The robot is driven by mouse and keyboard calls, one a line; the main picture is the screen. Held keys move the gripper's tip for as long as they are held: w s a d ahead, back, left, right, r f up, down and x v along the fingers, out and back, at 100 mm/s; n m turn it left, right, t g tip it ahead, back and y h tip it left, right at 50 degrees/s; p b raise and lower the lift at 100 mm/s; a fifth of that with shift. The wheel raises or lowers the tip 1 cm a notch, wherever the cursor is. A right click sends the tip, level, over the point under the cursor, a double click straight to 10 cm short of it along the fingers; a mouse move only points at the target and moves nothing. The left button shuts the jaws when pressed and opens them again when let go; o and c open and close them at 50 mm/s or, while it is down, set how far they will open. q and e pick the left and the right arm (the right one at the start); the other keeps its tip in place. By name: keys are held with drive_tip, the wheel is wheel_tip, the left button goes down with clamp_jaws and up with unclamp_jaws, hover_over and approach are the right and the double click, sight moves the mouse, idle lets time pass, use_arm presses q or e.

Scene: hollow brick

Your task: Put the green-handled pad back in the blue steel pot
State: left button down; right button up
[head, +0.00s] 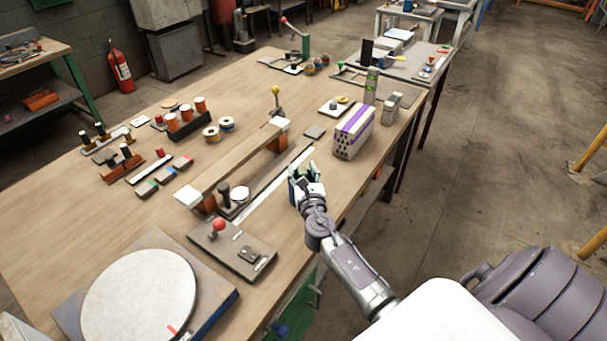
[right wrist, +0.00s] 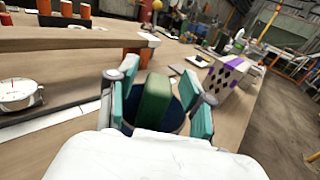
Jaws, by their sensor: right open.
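In the right wrist view a green block-shaped handle (right wrist: 155,100) stands upright between the two teal fingers of my right gripper (right wrist: 161,108). The fingers are spread, one on each side of it, with a gap to the right finger. A dark blue round form (right wrist: 178,122), which looks like the blue steel pot, shows around and behind the handle's lower part. My gripper hides much of it, and I cannot tell how the pad sits in it. In the head view my right gripper (head: 304,176) is at the bench's right edge and hides most of the pad and pot. My left gripper is not in view.
A white hollow brick with a purple stripe (head: 353,133) stands beyond my right gripper. A long wooden beam on end blocks (head: 235,160) lies to its left. A red-knobbed plate (head: 232,248) and a round turntable (head: 140,297) are nearer. Bare bench (head: 60,210) shows at left.

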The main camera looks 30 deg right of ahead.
drive_tip(key=v, duration=1.2)
drive_tip(key=shift+r+b, duration=0.15)
drive_tip(key=shift+b, duration=0.25)
